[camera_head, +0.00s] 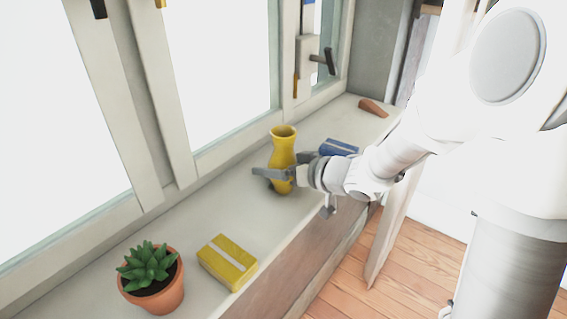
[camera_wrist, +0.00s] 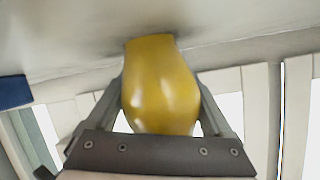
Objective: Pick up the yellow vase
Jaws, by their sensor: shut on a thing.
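The yellow vase (camera_head: 283,150) stands upright on the windowsill (camera_head: 225,214), close to the window side. My gripper (camera_head: 276,172) reaches in from the right and is shut on the vase's lower body. In the wrist view the vase (camera_wrist: 160,90) fills the middle, with a finger of my gripper (camera_wrist: 160,100) on each side of it. The near finger hides part of the vase in the head view. I cannot tell whether its base still touches the sill.
A yellow box (camera_head: 228,262) with a pale stripe and a potted succulent (camera_head: 151,277) stand at the sill's near left. A blue box (camera_head: 338,147) lies behind my wrist, also showing in the wrist view (camera_wrist: 14,92). A brown wedge (camera_head: 373,107) lies at the far end. Window frames (camera_head: 120,110) border the sill.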

